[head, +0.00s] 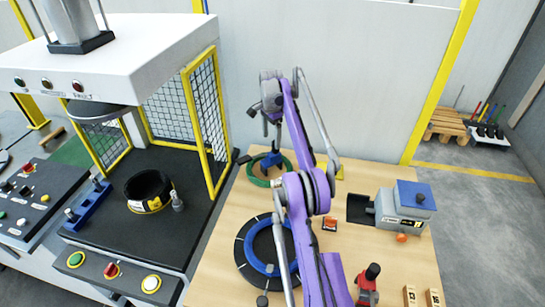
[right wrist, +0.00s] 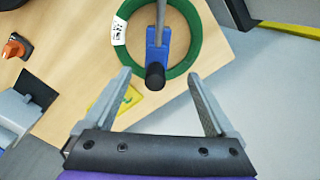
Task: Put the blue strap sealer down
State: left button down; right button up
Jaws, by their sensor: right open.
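The blue strap sealer (right wrist: 158,50) shows in the right wrist view, with a grey bar and a black knob end. It is over the green coil (right wrist: 122,22), which lies on the wooden table. In the head view the sealer (head: 272,158) is small and partly hidden at the green coil (head: 254,171). My right gripper (right wrist: 159,74) is open, with the black knob between and just beyond its fingertips; no finger visibly touches it. In the head view my right gripper (head: 268,112) is above the coil at the table's far left. My left gripper is not in view.
A blue-and-black ring (head: 242,250) lies nearer on the table (head: 375,265). A grey-and-blue machine (head: 405,208) stands at the right, with a red-and-black tool (head: 369,282) in front. The press (head: 130,45) with its mesh guard (head: 205,110) stands left.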

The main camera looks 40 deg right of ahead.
aim_at(272, 152)
jog(key=f, duration=0.2)
jog(key=f+b, duration=0.1)
jog(key=f, duration=0.1)
jog(key=shift+s+f, duration=0.2)
jog(key=shift+f, duration=0.2)
notch_tip(272, 152, down, 4)
jog(key=shift+s+f+b, duration=0.1)
jog(key=shift+f+b, duration=0.05)
jog(key=shift+b, duration=0.35)
jog(key=shift+f, duration=0.15)
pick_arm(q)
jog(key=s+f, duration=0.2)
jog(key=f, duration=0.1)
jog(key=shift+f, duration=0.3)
pick_arm(e)
jog(key=shift+c, duration=1.1)
grip_shut()
